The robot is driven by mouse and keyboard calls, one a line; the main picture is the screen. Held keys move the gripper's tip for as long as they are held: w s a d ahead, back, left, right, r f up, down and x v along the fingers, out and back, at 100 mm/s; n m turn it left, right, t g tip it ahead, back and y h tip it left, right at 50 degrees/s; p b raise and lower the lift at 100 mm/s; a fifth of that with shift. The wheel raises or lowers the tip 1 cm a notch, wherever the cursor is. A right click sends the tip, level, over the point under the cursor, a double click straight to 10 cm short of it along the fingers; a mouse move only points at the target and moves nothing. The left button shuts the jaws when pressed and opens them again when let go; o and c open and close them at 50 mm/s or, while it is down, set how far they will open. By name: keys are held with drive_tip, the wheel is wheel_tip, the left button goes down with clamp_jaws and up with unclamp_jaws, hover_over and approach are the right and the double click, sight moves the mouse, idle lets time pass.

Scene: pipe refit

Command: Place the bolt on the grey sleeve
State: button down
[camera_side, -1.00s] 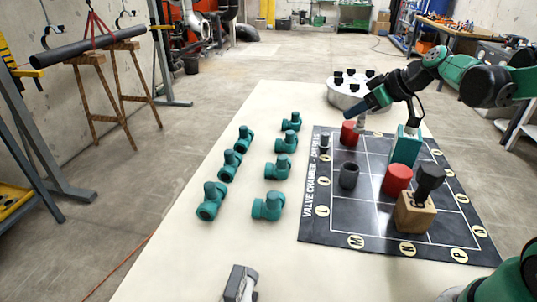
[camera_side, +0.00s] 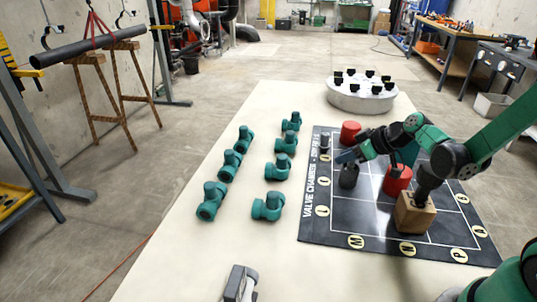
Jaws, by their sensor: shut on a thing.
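My gripper is shut on the bolt, which is mostly hidden between the fingers and the sleeve. I cannot tell whether the bolt touches the sleeve or how far it sits in it.
Several teal pipe fittings (camera_side: 267,206) stand left. A white round holder (camera_side: 362,98) stands behind.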

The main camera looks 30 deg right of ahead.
sight(353, 172)
drive_tip(key=shift+f, duration=0.1)
drive_tip(key=c, duration=0.8)
unclamp_jaws()
drive_tip(key=shift+o, duration=0.2)
drive_tip(key=v, duration=0.3)
drive_tip(key=shift+r, duration=0.4)
wheel_tip(353, 172, up, 5)
drive_tip(key=s+a+m+g+h, duration=0.1)
drive_tip(key=s+a+m+h, duration=0.1)
drive_tip(key=s+a, duration=0.6)
drive_tip(key=a+m, duration=0.1)
drive_tip(key=a, duration=0.1)
drive_tip(key=shift+a+r, duration=0.4)
